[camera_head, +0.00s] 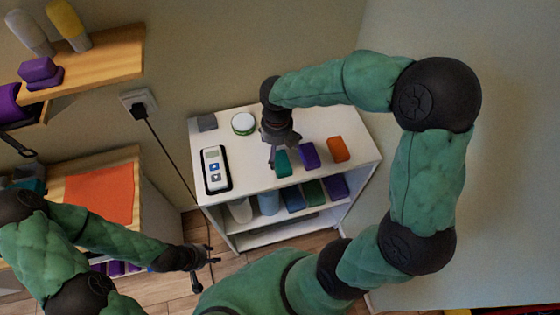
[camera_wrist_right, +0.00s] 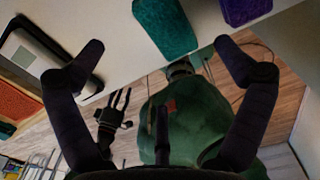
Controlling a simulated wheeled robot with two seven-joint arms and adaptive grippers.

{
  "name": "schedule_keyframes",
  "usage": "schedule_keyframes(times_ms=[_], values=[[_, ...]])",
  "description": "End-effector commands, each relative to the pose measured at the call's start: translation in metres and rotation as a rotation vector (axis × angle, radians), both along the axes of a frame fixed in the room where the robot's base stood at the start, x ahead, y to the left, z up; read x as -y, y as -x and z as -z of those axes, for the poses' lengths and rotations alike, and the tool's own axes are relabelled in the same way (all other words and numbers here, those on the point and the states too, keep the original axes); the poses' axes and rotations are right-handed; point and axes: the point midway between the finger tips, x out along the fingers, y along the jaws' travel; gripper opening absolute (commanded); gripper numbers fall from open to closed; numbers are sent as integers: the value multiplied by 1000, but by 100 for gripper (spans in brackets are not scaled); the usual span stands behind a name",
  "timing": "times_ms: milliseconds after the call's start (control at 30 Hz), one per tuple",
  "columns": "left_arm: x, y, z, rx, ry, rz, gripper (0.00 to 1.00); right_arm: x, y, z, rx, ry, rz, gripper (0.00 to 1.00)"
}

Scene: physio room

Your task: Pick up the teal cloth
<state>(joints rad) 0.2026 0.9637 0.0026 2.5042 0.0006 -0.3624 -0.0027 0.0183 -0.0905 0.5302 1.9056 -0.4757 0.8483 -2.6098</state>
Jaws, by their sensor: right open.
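The teal cloth (camera_head: 283,163) is a small folded block on top of the white shelf unit (camera_head: 245,185), near its front edge. In the right wrist view the teal cloth (camera_wrist_right: 165,25) lies at the top, just beyond the fingertips. My right gripper (camera_head: 272,155) points down beside and above the cloth and partly overlaps it in the head view. In its wrist view the right gripper's fingers (camera_wrist_right: 158,46) are wide apart with nothing between them. My left gripper (camera_head: 211,255) is low at the left, away from the cloth, its fingers apart and empty.
A purple cloth (camera_head: 309,155) and an orange cloth (camera_head: 338,149) lie right of the teal one. A handheld device (camera_head: 215,168), round tin (camera_head: 243,124) and grey block (camera_head: 207,122) share the top. Rolls and folded cloths fill the shelf below. A cable (camera_head: 165,150) hangs at left.

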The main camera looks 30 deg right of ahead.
Motion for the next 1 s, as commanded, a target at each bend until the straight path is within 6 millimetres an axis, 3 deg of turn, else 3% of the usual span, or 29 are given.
schedule_keyframes(times_ms=[100,367,667,933,967,1000], values=[[0,0,9,0,0,0,40,0,0,22,-3,-1,2,100],[0,-1,15,1,0,0,40,1,0,39,-1,0,1,100],[0,-1,34,1,0,0,40,3,-1,79,-2,-1,1,100],[0,-1,34,1,0,0,40,3,-1,83,0,-1,1,100],[0,-1,34,1,0,0,40,3,-1,82,0,-1,1,97],[0,-1,34,1,0,0,40,3,-1,82,0,-1,1,86]])
